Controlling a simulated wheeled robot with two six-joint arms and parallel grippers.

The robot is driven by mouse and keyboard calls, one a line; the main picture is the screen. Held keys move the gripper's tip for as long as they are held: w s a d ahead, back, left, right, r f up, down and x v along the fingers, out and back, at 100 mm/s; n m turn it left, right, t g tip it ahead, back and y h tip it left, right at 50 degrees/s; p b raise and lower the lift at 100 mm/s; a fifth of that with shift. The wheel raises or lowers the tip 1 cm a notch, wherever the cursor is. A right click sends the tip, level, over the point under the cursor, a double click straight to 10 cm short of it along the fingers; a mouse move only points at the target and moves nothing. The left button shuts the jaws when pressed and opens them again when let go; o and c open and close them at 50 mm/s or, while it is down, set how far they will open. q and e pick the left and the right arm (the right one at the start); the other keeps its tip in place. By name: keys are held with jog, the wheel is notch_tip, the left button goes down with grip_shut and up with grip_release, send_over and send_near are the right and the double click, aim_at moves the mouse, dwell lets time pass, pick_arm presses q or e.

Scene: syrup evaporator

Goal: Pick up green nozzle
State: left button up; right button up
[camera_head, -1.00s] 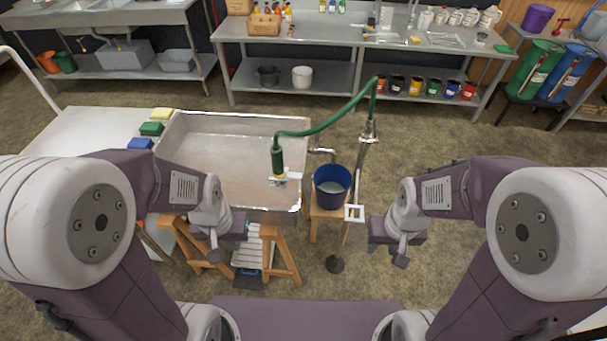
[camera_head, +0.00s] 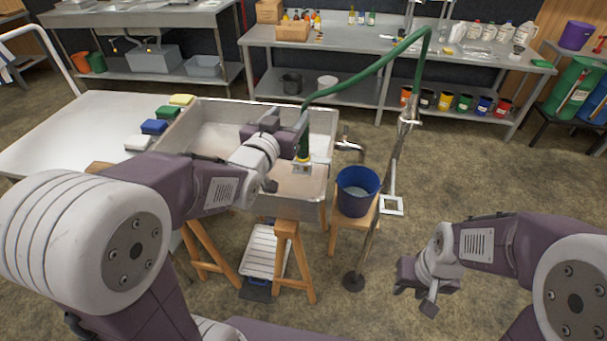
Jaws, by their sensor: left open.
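The green nozzle (camera_head: 304,146) hangs upright from a green hose (camera_head: 365,76) over the right side of the metal pan (camera_head: 213,128), its tip at a small white bracket. My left gripper (camera_head: 288,128) is open beside the nozzle, on its left. One finger overlaps the nozzle's upper part in the picture. I cannot tell whether it touches or whether the nozzle is between the fingers. My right gripper (camera_head: 420,290) hangs low at the right, over the floor and away from the nozzle. Its jaw opening does not show clearly.
A blue bucket (camera_head: 357,192) stands on a wooden stool right of the pan. A metal stand (camera_head: 387,195) carrying the hose rises beside it. Colored blocks (camera_head: 155,126) lie along the pan's left edge. Open floor lies at the right.

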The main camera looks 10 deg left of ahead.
pick_arm(q)
jog(key=t+b, duration=0.1)
jog(key=b, duration=0.7)
send_over(299, 161)
jog(key=s, duration=0.4)
notch_tip(299, 161, down, 9)
jog(key=w, duration=0.2)
jog(key=w+b, duration=0.1)
jog(key=w, duration=0.1)
jog(key=shift+f+m+h, duration=0.3)
jog(key=shift+h, duration=0.1)
jog(key=w, duration=0.2)
jog(key=w+d, duration=0.1)
jog(key=w, duration=0.2)
jog(key=shift+d+r, duration=0.1)
jog(key=shift+r, duration=0.1)
jog(key=shift+s, duration=0.1)
jog(key=shift+c, duration=1.2)
jog(key=c, duration=1)
grip_shut()
pick_arm(e)
notch_tip(299, 161, down, 14)
jog(key=shift+r, duration=0.2)
